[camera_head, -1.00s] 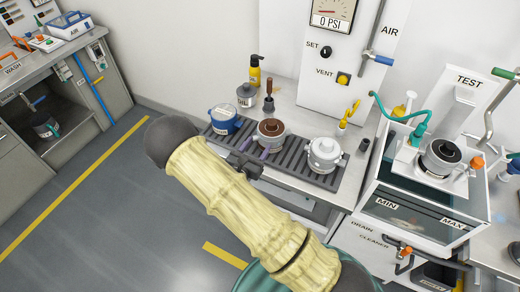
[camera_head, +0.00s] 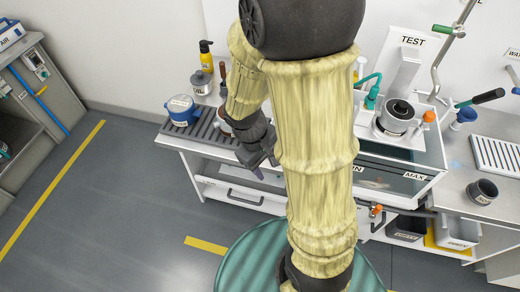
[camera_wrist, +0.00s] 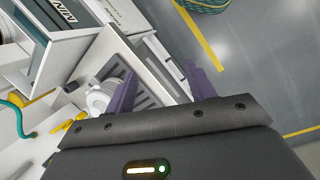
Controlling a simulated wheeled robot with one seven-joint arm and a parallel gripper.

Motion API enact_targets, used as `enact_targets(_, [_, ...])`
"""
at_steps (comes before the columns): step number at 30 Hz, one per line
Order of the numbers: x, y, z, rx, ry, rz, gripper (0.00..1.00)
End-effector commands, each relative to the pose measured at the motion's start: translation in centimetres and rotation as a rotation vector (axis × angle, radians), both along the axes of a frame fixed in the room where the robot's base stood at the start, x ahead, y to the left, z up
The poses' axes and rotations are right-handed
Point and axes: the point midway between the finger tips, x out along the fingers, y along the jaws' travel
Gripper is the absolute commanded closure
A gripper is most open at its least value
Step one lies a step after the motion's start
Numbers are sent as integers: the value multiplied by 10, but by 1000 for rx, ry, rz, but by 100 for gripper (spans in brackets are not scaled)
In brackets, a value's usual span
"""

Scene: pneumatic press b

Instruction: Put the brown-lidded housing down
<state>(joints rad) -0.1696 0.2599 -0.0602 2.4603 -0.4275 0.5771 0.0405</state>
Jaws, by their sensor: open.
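The brown-lidded housing (camera_head: 223,127) stands on the dark slatted rack (camera_head: 203,130) on the bench, to the right of the blue housing (camera_head: 183,110). My arm hides much of it in the head view, and I do not make it out in the wrist view. My gripper (camera_head: 258,172) is in front of the rack, apart from the housing, over the bench's front edge. In the wrist view my gripper (camera_wrist: 163,88) has its two purple fingers spread with nothing between them. A silver-white housing (camera_wrist: 101,97) shows beyond the left finger there.
A grey pot (camera_head: 201,84) and a yellow bottle (camera_head: 206,56) stand behind the rack. The test tank (camera_head: 405,158) is to the right, with a dark-topped housing (camera_head: 396,117) on it. A dark cup (camera_head: 482,191) is further right. The floor at left is clear.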

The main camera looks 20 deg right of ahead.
Motion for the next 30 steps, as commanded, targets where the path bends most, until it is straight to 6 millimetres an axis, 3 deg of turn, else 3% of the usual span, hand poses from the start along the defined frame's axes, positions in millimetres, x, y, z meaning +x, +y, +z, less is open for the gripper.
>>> enact_targets(3, [1, 10, 23, 145, -167, -197, 45])
enact_targets(9, [7, 16, 48, 272, -351, -397, 45])
enact_targets(19, [8, 17, 51, 284, -367, -419, 45])
enact_targets(26, [8, 17, 78, 283, -366, -418, 45])
enact_targets(30, [8, 17, 80, 283, -366, -417, 45])
